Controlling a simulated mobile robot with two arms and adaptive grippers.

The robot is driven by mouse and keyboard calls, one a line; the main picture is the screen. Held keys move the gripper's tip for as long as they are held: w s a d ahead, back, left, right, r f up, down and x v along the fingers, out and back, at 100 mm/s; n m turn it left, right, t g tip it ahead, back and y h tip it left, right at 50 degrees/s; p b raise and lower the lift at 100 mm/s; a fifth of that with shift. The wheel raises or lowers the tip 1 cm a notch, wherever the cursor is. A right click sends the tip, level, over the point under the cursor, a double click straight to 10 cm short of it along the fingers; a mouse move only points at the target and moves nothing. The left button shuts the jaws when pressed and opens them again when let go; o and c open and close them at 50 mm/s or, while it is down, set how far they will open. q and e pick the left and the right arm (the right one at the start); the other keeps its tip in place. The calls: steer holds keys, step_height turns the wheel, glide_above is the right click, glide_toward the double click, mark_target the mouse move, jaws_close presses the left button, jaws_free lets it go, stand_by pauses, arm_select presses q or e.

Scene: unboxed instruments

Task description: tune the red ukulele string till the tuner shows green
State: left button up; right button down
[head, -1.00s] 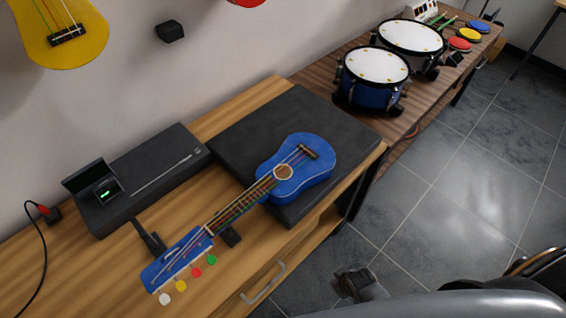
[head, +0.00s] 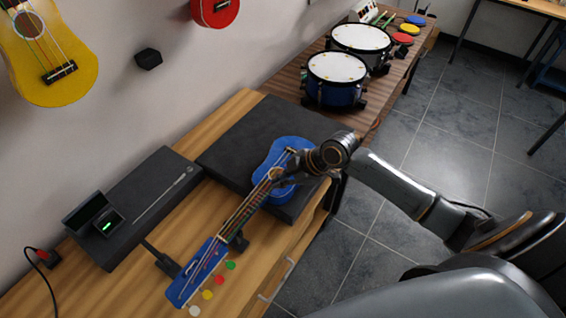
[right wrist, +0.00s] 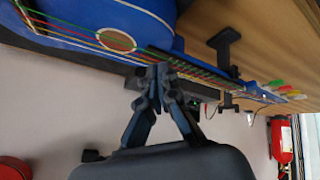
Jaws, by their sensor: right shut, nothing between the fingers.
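The blue ukulele (head: 278,152) lies along the bench, its body on a black case and its headstock (head: 201,274) toward the front. The red tuning peg (head: 219,280) sits between the yellow and green pegs. The tuner (head: 96,214) stands to the left with a small green mark on its dark screen. My right gripper (head: 283,178) is over the ukulele near the sound hole. In the right wrist view its closed, empty fingertips (right wrist: 151,86) are by the strings at the neck's body end; touching cannot be told. The left gripper is not in view.
Black supports (head: 165,264) stand beside the neck. A long black box (head: 139,205) lies under the tuner. Drums (head: 337,80) stand on the farther table. A yellow ukulele (head: 46,62) hangs on the wall.

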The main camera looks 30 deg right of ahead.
steer(key=w+d+r+n+t, duration=0.1)
steer(key=w+d+r+n, duration=0.1)
steer(key=w+d+r, duration=0.5)
steer(key=shift+w+d+r+t+y, duration=0.3)
steer(key=shift+w+r, duration=0.15)
steer(key=shift+r, duration=0.25)
steer(key=shift+a, duration=0.1)
step_height(320, 180, down, 8)
steer(key=b, duration=0.5)
steer(key=shift+r, duration=0.2)
steer(key=shift+f+b, duration=0.6)
steer(key=shift+f, duration=0.05)
steer(key=shift+f, duration=0.1)
steer(key=shift+f+b, duration=0.25)
steer(key=shift+b, duration=0.15)
